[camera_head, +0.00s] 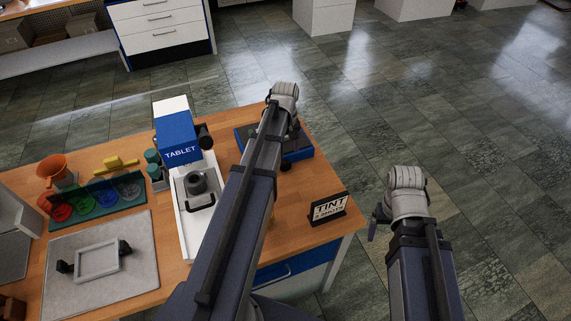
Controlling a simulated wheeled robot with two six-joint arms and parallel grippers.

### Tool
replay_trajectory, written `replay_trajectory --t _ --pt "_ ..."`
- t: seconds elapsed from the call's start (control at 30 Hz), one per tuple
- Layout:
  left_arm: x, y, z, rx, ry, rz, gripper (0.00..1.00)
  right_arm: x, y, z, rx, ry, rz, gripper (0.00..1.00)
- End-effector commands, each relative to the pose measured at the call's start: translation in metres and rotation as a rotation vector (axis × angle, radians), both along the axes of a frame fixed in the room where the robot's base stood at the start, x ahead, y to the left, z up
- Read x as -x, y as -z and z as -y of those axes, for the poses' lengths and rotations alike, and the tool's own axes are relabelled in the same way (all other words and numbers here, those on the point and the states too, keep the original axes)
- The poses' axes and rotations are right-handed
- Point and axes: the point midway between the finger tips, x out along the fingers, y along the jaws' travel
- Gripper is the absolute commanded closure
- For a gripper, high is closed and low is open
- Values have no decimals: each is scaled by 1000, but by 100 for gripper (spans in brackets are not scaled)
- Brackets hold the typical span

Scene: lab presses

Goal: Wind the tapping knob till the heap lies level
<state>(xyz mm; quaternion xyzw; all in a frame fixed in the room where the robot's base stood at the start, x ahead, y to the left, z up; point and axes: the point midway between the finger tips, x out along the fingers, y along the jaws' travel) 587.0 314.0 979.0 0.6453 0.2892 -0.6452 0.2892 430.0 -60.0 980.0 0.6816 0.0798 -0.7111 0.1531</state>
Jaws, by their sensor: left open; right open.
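A blue and white press marked TABLET (178,138) stands on the wooden bench, with a dark round knob (206,136) on its right side. A grey cup (196,184) sits on its white base. A low blue device (300,152) with dark parts lies right of it, largely hidden by my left arm; I cannot tell which part is the tapping knob, and no heap is visible. My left gripper (291,128) is open over the blue device, mostly hidden behind its wrist. My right gripper (379,219) is open, off the bench's right edge above the floor.
A TINT sign (328,208) stands near the bench's right corner. On the left are a rack of coloured dishes (98,201), an orange funnel (53,168), a yellow object (120,164) and a grey mat (137,264) bearing a frame with dark handles.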

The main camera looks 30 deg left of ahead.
Motion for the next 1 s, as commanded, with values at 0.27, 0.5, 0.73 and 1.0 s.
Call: replay_trajectory --t 0.27,0.5,0.73,1.0 --pt "0 34 0 0 0 0 18 0 34 0 0 1 0 19" --pt "0 64 0 0 0 0 18 0 64 0 0 1 0 19" --pt "0 73 0 0 0 0 18 0 73 0 0 1 0 19" --pt "0 71 0 0 0 0 23 0 72 0 0 1 0 19"
